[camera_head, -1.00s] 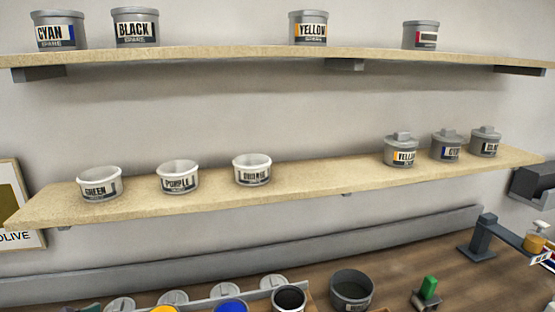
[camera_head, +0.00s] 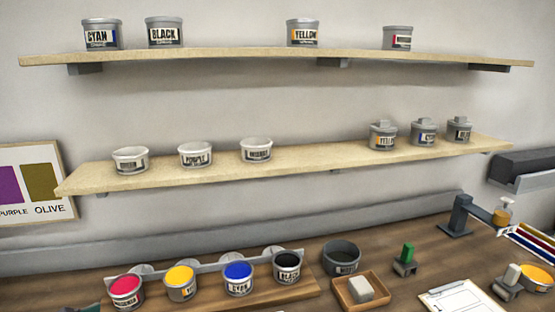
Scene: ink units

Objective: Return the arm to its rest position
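Neither of my grippers and no certain part of my arms shows in the head view. The view takes in the wall, two shelves and the work table. The upper shelf (camera_head: 260,56) carries grey cans marked cyan (camera_head: 101,34), black (camera_head: 165,31) and yellow (camera_head: 303,32), and a grey can with a red mark (camera_head: 397,37). The lower shelf (camera_head: 310,166) holds three white open tubs at its left and middle, and three lidded grey cans (camera_head: 383,136) at its right.
On the table (camera_head: 440,258), open cans of red (camera_head: 125,290), yellow (camera_head: 181,281), blue (camera_head: 238,277) and black ink (camera_head: 287,266) stand on a wooden board. A dark pot (camera_head: 341,257), a wooden tray (camera_head: 347,294), a clipboard (camera_head: 440,294) and a green-handled tool (camera_head: 406,258) are to the right.

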